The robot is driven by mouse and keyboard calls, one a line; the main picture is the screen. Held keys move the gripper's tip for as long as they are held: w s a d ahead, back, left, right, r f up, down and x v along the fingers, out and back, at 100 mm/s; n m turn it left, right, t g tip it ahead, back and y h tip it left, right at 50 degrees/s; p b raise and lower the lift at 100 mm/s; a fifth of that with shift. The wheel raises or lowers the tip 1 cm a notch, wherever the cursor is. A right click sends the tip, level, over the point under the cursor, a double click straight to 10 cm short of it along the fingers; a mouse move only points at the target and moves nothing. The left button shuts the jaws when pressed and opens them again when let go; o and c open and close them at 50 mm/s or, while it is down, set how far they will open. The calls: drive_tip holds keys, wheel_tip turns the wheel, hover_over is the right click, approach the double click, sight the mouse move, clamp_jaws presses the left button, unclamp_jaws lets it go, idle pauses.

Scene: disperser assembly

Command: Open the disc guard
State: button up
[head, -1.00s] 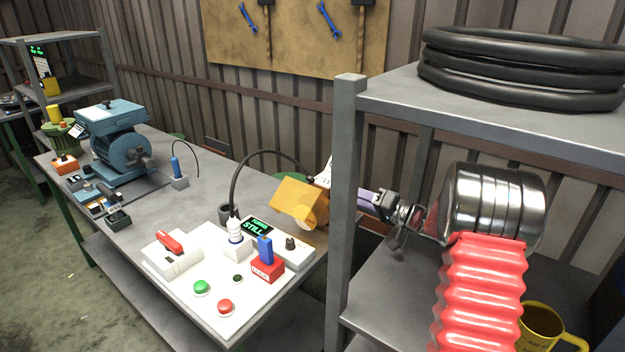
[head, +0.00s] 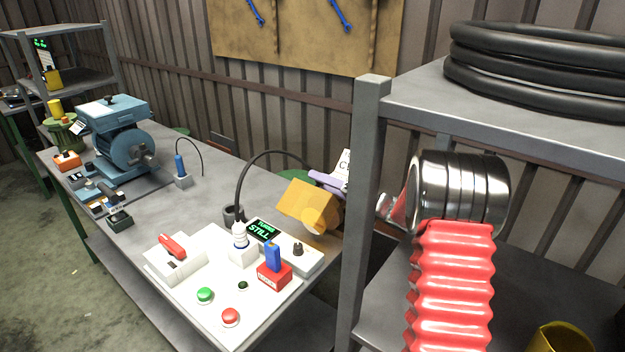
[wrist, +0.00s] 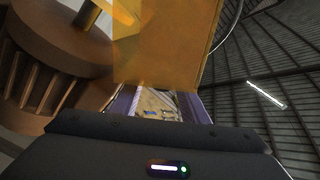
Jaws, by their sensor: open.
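The disc guard (head: 309,205) is an orange-yellow box-like cover at the right end of the workbench, behind the control panel. A rounded paler patch shows on its lower right. In the wrist view the guard (wrist: 165,40) is a large amber, partly see-through panel just ahead of my fingers. My gripper (wrist: 155,103) has purple fingers, spread apart with nothing between them. In the head view my gripper (head: 328,181) is close to the guard's upper right edge; I cannot tell whether it touches. The shelf post hides part of my wrist.
A grey shelf post (head: 363,200) stands in front of my arm, with black hoses (head: 540,70) on the shelf top. The control panel (head: 225,285) has several buttons and switches and a screen reading STILL. A blue machine (head: 120,145) stands further left. A yellow mug (head: 560,338) is lower right.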

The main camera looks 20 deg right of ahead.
drive_tip(key=shift+w+a, duration=0.1)
drive_tip(key=shift+w, duration=0.15)
drive_tip(key=shift+a, duration=0.1)
drive_tip(key=shift+c, duration=0.5)
drive_tip(key=shift+a, duration=0.1)
drive_tip(key=c, duration=0.9)
clamp_jaws()
